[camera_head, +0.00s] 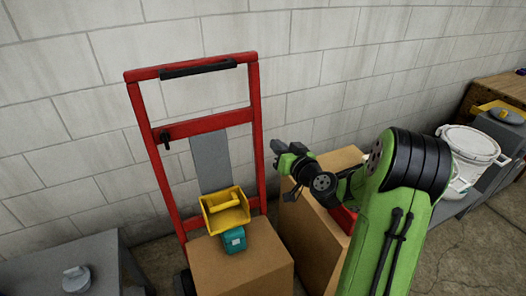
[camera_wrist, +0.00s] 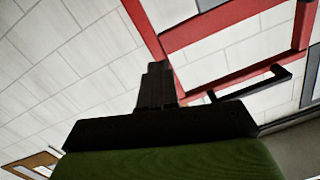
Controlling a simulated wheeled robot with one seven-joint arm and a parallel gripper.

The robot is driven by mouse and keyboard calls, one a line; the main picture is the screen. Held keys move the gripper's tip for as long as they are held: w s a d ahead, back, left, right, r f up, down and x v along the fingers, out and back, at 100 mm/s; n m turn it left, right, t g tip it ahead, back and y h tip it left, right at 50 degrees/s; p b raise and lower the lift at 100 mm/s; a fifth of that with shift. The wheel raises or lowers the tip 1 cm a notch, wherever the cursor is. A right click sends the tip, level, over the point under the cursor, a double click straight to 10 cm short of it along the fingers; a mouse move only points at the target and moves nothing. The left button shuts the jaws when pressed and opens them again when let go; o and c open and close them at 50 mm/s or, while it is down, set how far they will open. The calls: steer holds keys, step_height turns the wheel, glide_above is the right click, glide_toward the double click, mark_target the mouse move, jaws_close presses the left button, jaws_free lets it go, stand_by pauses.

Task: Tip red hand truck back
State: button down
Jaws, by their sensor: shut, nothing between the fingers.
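The red hand truck (camera_head: 205,124) stands near the block wall in the head view, with a black grip (camera_head: 197,69) on its top bar. A cardboard box (camera_head: 243,272) sits at its front, with a yellow open bin (camera_head: 226,212) and a small teal item (camera_head: 234,240) on top. My gripper (camera_head: 276,147) is shut and empty, just right of the truck's right rail. In the wrist view my shut fingers (camera_wrist: 157,80) appear beside the red frame (camera_wrist: 225,27) and the black grip (camera_wrist: 252,86). I cannot tell whether they touch the frame.
A taller cardboard box (camera_head: 318,222) stands right of the truck, partly behind my arm. A grey table (camera_head: 75,258) is at the lower left. The wall is close behind the truck.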

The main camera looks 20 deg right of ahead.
step_height(320, 180, down, 4)
steer(key=d+n+h+b, duration=0.1)
steer(key=d+n, duration=0.1)
steer(key=p, duration=0.1)
glide_toward(260, 131)
steer(key=w, duration=0.6)
steer(key=shift+w+f, duration=0.4)
